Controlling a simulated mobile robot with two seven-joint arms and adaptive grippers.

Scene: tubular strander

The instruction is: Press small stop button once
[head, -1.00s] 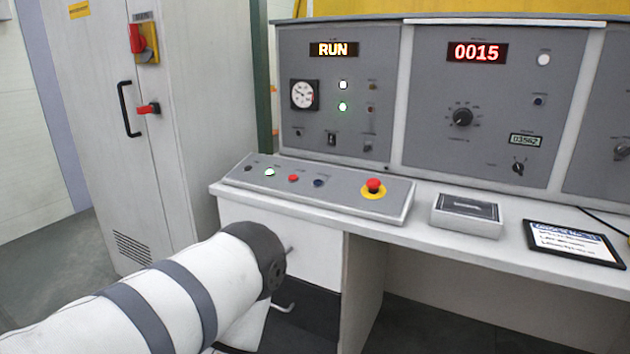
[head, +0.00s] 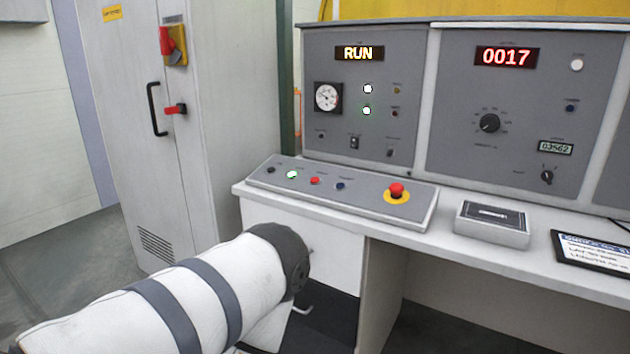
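The small red stop button (head: 315,181) sits on the sloped grey button box (head: 365,199) on the desk. It is in a row with a black button, a lit green-white button (head: 292,174) and a dark blue button (head: 340,185). A larger red mushroom button on a yellow disc (head: 397,193) is at the box's right end. My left arm comes in from the lower left and ends in front of the desk, below the box and apart from it. Its gripper fingers are hidden behind the arm. My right gripper is not in view.
The panel behind shows RUN (head: 359,53) and 0017 (head: 506,57). A grey box (head: 491,224) and a tablet (head: 595,252) lie on the desk (head: 440,244) to the right. A tall cabinet (head: 150,120) with a handle stands at left. The air above the button box is clear.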

